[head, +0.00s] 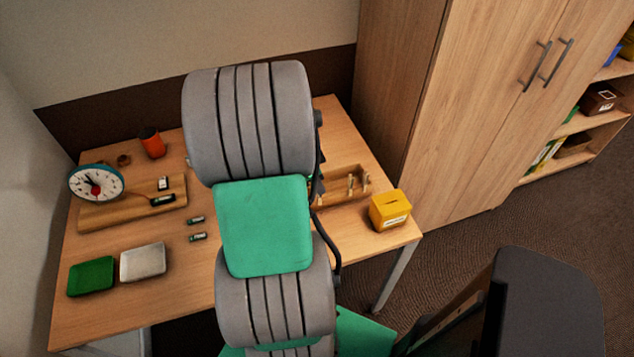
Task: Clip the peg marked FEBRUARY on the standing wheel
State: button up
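A round dial with a white face, dark marks, a red centre and a teal rim (96,183) stands upright at the table's left; it looks like the standing wheel. Several small pieces lie about, and I cannot read FEBRUARY on any. Two small dark green pieces with pale labels (197,237) lie on the bare table. A dark piece (163,200) and a pale one (164,183) are on the wooden board (105,215). A wooden tray (349,198) at the right holds pale upright pieces, partly behind my arm. My gripper does not show; my arm covers the table's middle.
A green tray (91,276) and a white tray (142,261) are at the front left. A yellow slotted box (390,210) is near the right edge. A wooden cabinet (480,100) stands at right.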

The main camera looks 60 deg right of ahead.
grip_shut()
jog(key=shift+r, duration=0.1)
jog(key=shift+r+p, duration=1.6)
jog(key=shift+r, duration=0.8)
jog(key=shift+w, duration=0.1)
